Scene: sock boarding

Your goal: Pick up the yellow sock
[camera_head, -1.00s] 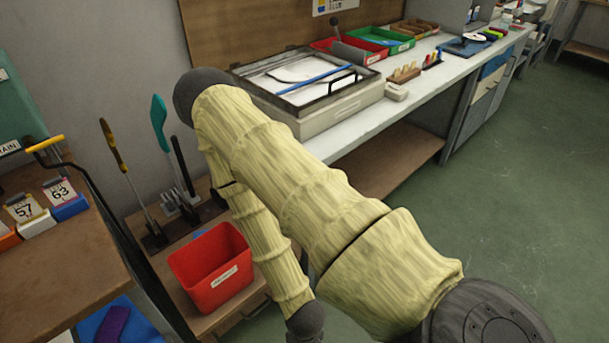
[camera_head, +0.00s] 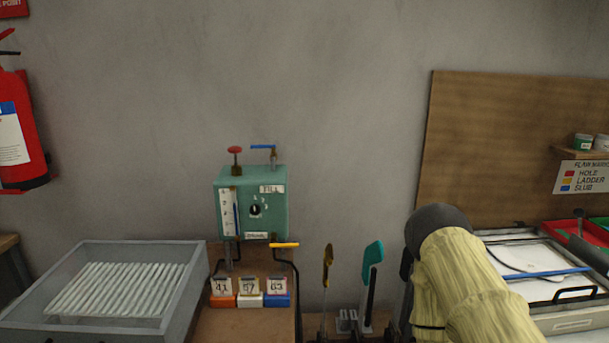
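No yellow sock shows in the head view. My arm, in a pale yellow ribbed sleeve, rises at the lower right in front of the bench. My gripper is not in view; the arm runs out of the bottom of the picture.
A grey tray (camera_head: 188,292) with white rods is at lower left. A green control box (camera_head: 250,204) stands behind numbered tags (camera_head: 249,286) on a brown bench (camera_head: 240,325). Tools with yellow (camera_head: 327,265) and teal (camera_head: 372,257) heads stand beside it. A fire extinguisher (camera_head: 18,130) hangs at left.

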